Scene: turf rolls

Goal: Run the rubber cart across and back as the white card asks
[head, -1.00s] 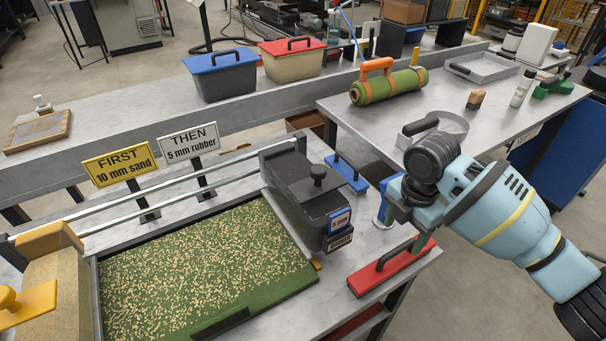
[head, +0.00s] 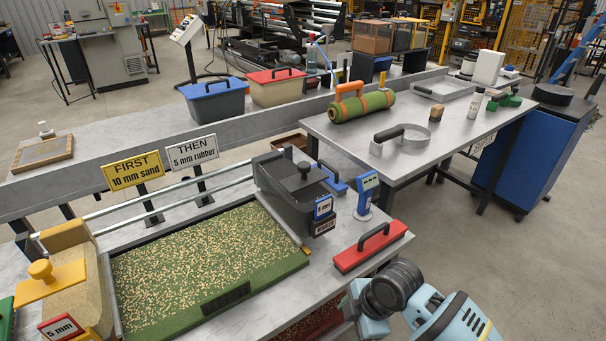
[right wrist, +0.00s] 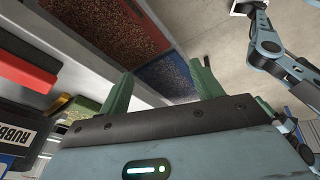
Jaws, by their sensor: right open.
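The dark grey rubber cart (head: 285,195) with a round top knob stands at the right end of the turf tray on two rails. Its front tag reads 5 mm. The white card (head: 192,153) reads THEN 5 mm rubber; the yellow card (head: 133,171) reads FIRST 10 mm sand. The yellow sand cart (head: 70,240) is at the left end. The green turf (head: 200,265) between carries pale grains. My right gripper (head: 358,308) is below the bench's front right corner, apart from the cart; in the right wrist view its green fingers (right wrist: 162,88) are spread and empty. My left gripper is out of view.
A red handled block (head: 372,250) lies on the bench's right end, with a blue gauge (head: 366,195) and blue handled block (head: 335,182) behind. A second table (head: 450,140) holds a turf roll (head: 362,106). Bins of granules (right wrist: 120,25) show below the bench.

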